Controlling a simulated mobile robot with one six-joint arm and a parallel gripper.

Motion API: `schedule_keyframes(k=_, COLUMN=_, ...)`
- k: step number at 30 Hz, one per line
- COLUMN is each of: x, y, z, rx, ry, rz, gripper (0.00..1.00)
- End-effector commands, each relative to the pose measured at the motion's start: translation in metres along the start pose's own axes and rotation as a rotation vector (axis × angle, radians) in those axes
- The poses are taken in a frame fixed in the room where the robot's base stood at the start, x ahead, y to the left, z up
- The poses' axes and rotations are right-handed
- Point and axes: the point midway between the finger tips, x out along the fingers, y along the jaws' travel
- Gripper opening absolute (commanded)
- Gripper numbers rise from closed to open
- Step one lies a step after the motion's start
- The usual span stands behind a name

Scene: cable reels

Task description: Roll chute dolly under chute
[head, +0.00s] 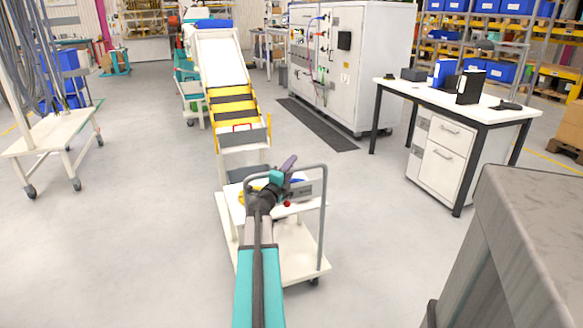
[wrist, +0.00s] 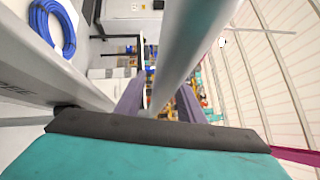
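The chute (head: 222,62), a white slope with yellow bands at its lower part, stands upper left of centre in the head view. The chute dolly (head: 303,262) stands in front of the chute's lower end, on my side of it. It has a white deck and a tall grey tube handle (head: 323,225). My gripper (head: 285,166), with purple fingers, is at the top of the handle. In the wrist view, a grey tube (wrist: 185,55) passes across the fingers (wrist: 162,100). The fingers are apart, with a gap showing beside the tube; firm contact is not visible.
A blue cable coil (wrist: 54,27) shows in the wrist view. A white desk (head: 455,98) with drawers and a large white cabinet (head: 345,65) stand at the right. A white cable cart (head: 50,135) stands at the left. A grey block (head: 530,235) fills the lower right. Floor left of the dolly is clear.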

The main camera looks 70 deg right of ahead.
Motion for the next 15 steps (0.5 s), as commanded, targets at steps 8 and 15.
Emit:
schedule_keyframes(k=8, x=0.0069, y=0.0001, z=0.0004, rx=0.0, ry=-0.001, rz=0.0, gripper=0.35)
schedule_keyframes(k=15, x=0.0065, y=0.0, z=0.0006, rx=0.0, ry=-0.001, rz=0.0, gripper=0.28)
